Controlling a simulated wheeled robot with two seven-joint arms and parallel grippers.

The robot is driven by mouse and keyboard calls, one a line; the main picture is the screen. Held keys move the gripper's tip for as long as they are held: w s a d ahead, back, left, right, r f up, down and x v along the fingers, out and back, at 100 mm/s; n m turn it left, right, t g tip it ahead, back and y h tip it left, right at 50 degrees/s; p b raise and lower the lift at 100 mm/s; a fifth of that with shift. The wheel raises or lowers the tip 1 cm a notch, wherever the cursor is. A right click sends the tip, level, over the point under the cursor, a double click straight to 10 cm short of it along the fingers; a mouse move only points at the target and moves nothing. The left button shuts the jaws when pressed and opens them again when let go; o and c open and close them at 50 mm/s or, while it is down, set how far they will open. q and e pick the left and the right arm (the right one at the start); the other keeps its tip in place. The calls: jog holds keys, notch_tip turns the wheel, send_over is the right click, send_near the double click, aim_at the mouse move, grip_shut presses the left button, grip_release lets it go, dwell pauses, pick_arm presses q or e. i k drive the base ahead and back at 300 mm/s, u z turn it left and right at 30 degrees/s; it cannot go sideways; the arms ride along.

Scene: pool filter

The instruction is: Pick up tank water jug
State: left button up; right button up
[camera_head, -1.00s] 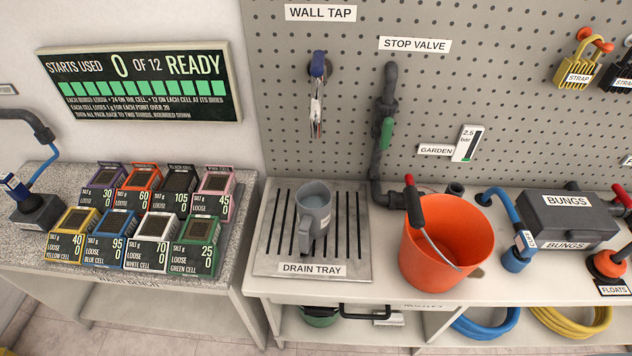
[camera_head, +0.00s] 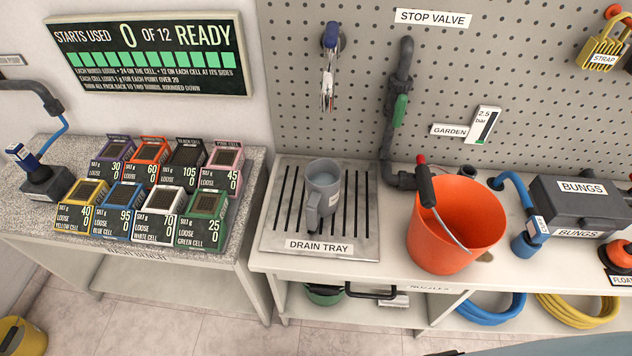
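A grey jug (camera_head: 323,183) stands upright on the slotted metal drain tray (camera_head: 271,234), below the wall tap (camera_head: 329,62). Its handle faces the front left of the picture, and a pale label shows on its side. The jug's mouth is open to view; I cannot tell for sure what is inside. Neither of my grippers shows in the head view. A pale bluish edge at the bottom right is too cut off to identify.
Several labelled cells (camera_head: 202,222) sit on the left bench. Grey pipework with a green valve handle (camera_head: 400,112) runs down the pegboard behind. A yellow bucket (camera_head: 22,336) is on the floor at left.

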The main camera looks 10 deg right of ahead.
aim_at(323, 176)
jog(key=u, duration=2.3)
jog(key=i, duration=1.45)
jog(key=z, duration=3)
